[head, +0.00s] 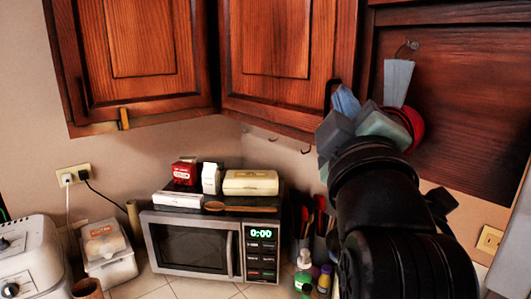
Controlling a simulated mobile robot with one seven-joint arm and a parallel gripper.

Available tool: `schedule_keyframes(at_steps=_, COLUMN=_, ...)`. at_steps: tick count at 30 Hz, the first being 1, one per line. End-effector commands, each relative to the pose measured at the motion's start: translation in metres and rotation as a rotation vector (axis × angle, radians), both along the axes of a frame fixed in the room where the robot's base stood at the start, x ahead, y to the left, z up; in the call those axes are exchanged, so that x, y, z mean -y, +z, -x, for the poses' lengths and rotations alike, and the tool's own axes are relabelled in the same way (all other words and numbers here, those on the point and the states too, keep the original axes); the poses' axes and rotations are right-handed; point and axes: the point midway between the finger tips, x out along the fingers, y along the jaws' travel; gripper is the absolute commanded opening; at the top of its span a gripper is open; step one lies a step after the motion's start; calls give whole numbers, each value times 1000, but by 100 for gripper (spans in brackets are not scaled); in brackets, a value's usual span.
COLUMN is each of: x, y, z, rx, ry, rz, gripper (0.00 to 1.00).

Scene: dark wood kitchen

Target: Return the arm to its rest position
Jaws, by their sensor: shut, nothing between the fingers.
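My black arm rises from the bottom right of the head view and points away toward the upper right cabinets. My gripper (360,120) is at its far end, raised well above the counter in front of the dark wood. Its grey block-like parts show past the black wrist. It is shut, and I see nothing held in it. The wrist hides part of the gripper.
A microwave (189,246) with boxes and a wooden spoon on top stands on the counter, left of my arm. Bottles (304,270) and a utensil holder stand beside it. Wooden cabinets (280,52) hang above. A toaster (25,258) is at far left.

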Motion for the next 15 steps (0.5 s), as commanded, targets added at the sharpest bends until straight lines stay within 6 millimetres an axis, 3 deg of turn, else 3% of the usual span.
schedule_keyframes(at_steps=1, x=-17, y=-8, z=12, rx=67, ry=49, rz=-91, gripper=0)
schedule_keyframes(at_steps=6, x=-61, y=-1, z=59, rx=286, ry=257, rz=-427, gripper=0)
schedule_keyframes(at_steps=12, x=-93, y=4, z=114, rx=461, ry=514, rz=-732, gripper=0)
schedule_keyframes(at_steps=15, x=-101, y=6, z=132, rx=504, ry=598, rz=-818, gripper=0)
